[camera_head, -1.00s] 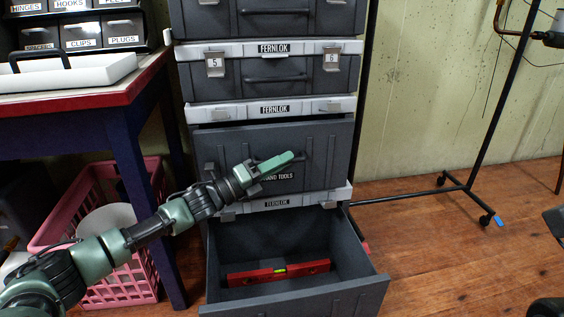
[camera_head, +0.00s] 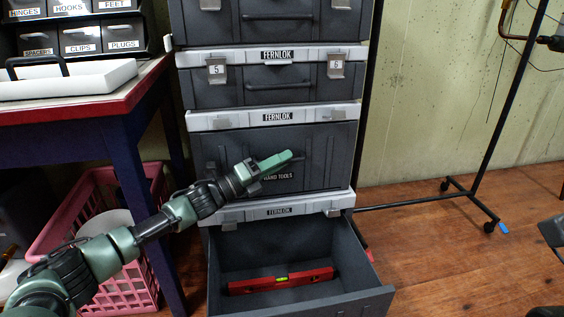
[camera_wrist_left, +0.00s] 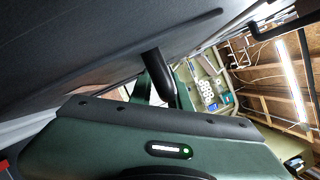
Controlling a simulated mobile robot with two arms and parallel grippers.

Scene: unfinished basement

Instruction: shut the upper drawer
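The upper drawer (camera_head: 225,150) is dark grey with a HAND TOOLS label. Its front looks nearly flush with the cabinet in the head view; any small gap at the top is hard to tell. My left gripper (camera_head: 275,161) is at the middle of this front. In the left wrist view its green fingers (camera_wrist_left: 166,92) lie on both sides of the black handle (camera_wrist_left: 158,72), seemingly shut on it. Part of the handle is hidden behind the fingers in the head view.
The lower drawer (camera_head: 335,299) stands open below, with a red level (camera_head: 250,285) inside. A table (camera_head: 120,85) with a red edge and a pink crate (camera_head: 125,290) stand on the left. A wheeled stand (camera_head: 470,200) is on the right. Open wood floor lies between.

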